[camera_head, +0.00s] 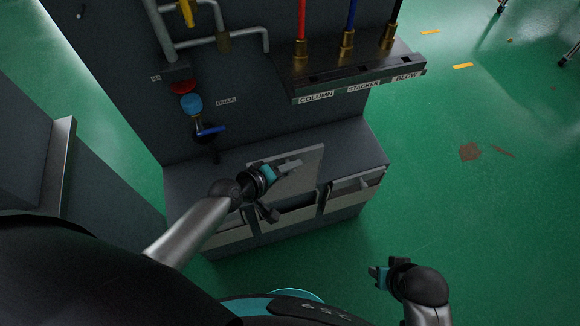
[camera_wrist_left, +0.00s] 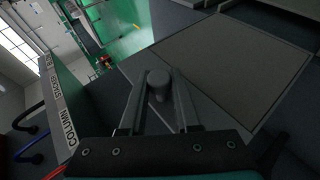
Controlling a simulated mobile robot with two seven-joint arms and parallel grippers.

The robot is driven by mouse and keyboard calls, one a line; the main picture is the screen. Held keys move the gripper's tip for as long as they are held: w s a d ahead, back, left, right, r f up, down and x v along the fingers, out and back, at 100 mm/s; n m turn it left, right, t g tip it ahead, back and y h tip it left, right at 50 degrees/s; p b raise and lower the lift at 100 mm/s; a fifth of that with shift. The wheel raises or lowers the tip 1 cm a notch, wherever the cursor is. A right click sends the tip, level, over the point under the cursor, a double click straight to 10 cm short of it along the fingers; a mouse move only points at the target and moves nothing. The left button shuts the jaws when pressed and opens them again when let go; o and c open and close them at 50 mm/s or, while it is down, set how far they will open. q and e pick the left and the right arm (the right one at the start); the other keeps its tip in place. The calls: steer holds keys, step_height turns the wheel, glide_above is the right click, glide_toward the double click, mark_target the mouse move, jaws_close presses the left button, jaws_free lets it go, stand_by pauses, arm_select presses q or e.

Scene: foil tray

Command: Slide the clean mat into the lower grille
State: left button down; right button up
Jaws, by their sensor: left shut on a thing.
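A flat grey square panel (camera_head: 305,173) lies over the middle of the low cabinet's top and front edge; I cannot tell if it is the mat or a cover. It also shows in the left wrist view (camera_wrist_left: 240,62), with a thin border. My left gripper (camera_head: 290,165) is above the panel. In the left wrist view its fingers close on a short rounded grey knob (camera_wrist_left: 158,84); whether the knob is part of the panel is unclear. My right gripper (camera_head: 385,273) is low at the right, away from the cabinet; its finger gap is unclear. I cannot make out a grille.
The low cabinet (camera_head: 356,150) has front compartments, one at the right (camera_head: 352,191). Above it are a labelled shelf (camera_head: 360,82), red, blue and black hoses, and a drain valve with a blue handle (camera_head: 209,131). Green floor (camera_head: 455,210) is open at the right.

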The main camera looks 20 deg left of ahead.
arm_select(q)
steer(key=s+d+p, duration=0.2)
steer(key=s+d, duration=0.3)
steer(key=s, duration=0.3)
steer(key=shift+s+d+p, duration=0.15)
steer(key=shift+d+p, duration=0.2)
steer(key=shift+p, duration=0.05)
stand_by(0.5)
